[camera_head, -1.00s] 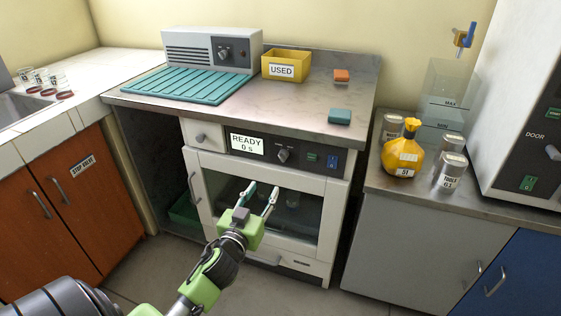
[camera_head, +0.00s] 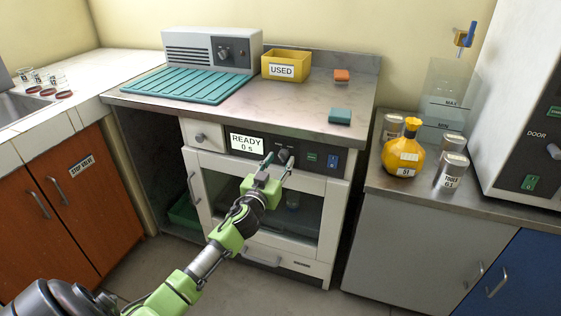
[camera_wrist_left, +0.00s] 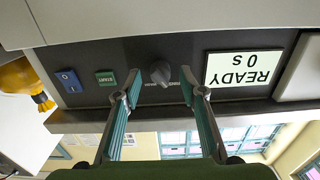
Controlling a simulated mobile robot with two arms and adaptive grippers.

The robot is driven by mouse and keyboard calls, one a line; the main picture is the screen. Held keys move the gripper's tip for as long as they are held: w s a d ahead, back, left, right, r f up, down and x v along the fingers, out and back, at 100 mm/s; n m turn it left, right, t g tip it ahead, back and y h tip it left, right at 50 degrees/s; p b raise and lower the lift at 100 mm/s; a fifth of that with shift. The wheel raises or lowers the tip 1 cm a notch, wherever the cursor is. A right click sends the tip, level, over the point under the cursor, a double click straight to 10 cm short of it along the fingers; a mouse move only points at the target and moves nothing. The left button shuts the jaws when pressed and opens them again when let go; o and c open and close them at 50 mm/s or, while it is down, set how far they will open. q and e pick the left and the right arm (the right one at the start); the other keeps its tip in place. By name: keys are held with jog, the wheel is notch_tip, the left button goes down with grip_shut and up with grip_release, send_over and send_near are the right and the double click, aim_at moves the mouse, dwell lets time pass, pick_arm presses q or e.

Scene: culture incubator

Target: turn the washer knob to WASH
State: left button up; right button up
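The washer knob (camera_head: 283,156) is a dark round knob on the black control panel (camera_head: 258,156) of the white washer (camera_head: 201,163), below the counter top. It also shows in the left wrist view (camera_wrist_left: 160,73), just beyond my fingertips and between them. The display (camera_head: 246,145) reads READY 0 s. My left gripper (camera_head: 279,162) is open, with its two teal-padded fingers apart, one on each side of the knob's line. I cannot tell whether either finger touches the knob. The lettering under the knob is too small to read. My right gripper is not in view.
A green START button (camera_head: 311,156) and a blue switch (camera_head: 332,160) sit right of the knob. The washer's glass door (camera_head: 310,222) is below. A yellow USED bin (camera_head: 286,65), an orange block (camera_head: 342,75) and a teal block (camera_head: 340,116) stand on the counter above.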

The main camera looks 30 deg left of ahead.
pick_arm(q)
jog(key=shift+w+a, duration=0.2)
jog(key=shift+w, duration=0.45)
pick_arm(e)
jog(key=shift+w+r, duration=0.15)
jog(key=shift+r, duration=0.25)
pick_arm(q)
jog(key=shift+c, duration=0.7)
grip_shut()
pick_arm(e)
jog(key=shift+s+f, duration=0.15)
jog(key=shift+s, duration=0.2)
